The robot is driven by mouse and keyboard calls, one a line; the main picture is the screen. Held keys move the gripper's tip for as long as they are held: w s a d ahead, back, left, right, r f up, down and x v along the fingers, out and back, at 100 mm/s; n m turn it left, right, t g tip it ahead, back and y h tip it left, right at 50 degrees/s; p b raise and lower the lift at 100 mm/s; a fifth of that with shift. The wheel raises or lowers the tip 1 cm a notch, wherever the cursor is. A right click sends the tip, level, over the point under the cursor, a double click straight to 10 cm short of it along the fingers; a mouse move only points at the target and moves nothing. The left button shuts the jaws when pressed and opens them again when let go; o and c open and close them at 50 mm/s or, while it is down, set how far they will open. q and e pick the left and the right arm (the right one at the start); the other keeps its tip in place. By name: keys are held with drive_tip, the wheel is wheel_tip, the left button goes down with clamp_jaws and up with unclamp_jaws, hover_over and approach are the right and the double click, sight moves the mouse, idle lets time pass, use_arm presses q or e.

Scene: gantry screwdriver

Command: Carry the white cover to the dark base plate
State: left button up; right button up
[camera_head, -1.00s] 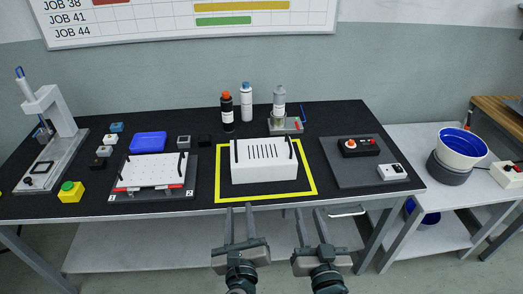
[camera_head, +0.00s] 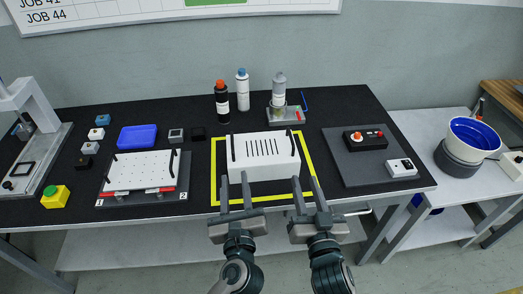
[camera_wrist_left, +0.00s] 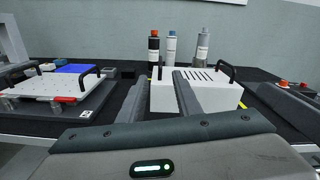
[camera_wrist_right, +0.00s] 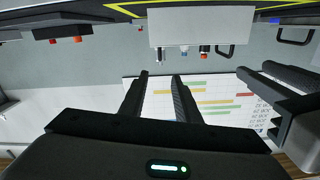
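The white cover (camera_head: 265,170) is a box with dark slots on top and a black handle at each end. It stands on the table inside a yellow outline, and shows in the left wrist view (camera_wrist_left: 165,98) and upside down in the right wrist view (camera_wrist_right: 205,24). A dark grey plate (camera_head: 345,177) lies right of it; a second dark base (camera_head: 150,199) at left carries a white perforated board. I cannot tell which is the named base plate. My left gripper (camera_head: 235,186) and right gripper (camera_head: 308,190) are open and empty, in front of the cover.
The perforated board (camera_head: 140,171) has black handles. Bottles (camera_head: 222,102) stand behind the cover. A blue tray (camera_head: 138,136) and a yellow button box (camera_head: 55,196) are at left.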

sight(231, 132)
use_arm(q)
drive_tip(key=shift+w, duration=0.15)
use_arm(e)
drive_tip(key=shift+w, duration=0.15)
